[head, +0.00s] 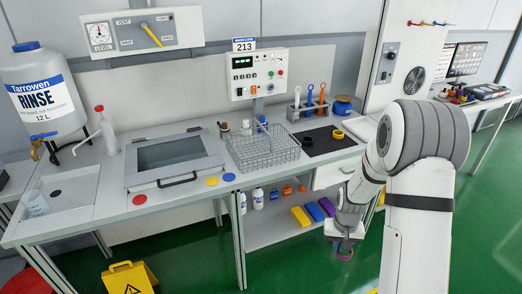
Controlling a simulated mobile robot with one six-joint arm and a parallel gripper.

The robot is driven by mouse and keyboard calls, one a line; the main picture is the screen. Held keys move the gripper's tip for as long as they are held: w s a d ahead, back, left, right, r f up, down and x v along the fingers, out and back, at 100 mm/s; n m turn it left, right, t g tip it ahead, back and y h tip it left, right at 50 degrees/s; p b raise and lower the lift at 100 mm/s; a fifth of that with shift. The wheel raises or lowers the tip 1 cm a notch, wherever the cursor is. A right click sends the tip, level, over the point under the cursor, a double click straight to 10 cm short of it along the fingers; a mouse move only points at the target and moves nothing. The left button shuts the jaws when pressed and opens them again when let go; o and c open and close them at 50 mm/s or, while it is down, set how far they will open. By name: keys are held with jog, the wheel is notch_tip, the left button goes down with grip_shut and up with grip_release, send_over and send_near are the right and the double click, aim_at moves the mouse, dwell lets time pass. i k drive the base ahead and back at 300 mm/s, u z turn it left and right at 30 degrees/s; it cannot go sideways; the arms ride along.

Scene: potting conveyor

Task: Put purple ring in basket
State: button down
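My gripper (345,243) hangs low in front of the bench's right part, pointing down over the green floor. A small purple ring (344,256) shows at its fingertips, and the gripper appears shut on it. The fingers hide part of the ring. The wire basket (262,150) stands on the bench top, up and to the left of my gripper and well apart from it. Its open top faces up, and no ring is visible inside.
A tool rack (307,108) stands behind. Red, yellow and blue discs lie on the bench's front edge, left of the basket. Coloured bins (314,211) sit on the lower shelf near my gripper.

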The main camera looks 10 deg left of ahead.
aim_at(283, 148)
jog(key=i, duration=0.85)
jog(key=z, duration=0.05)
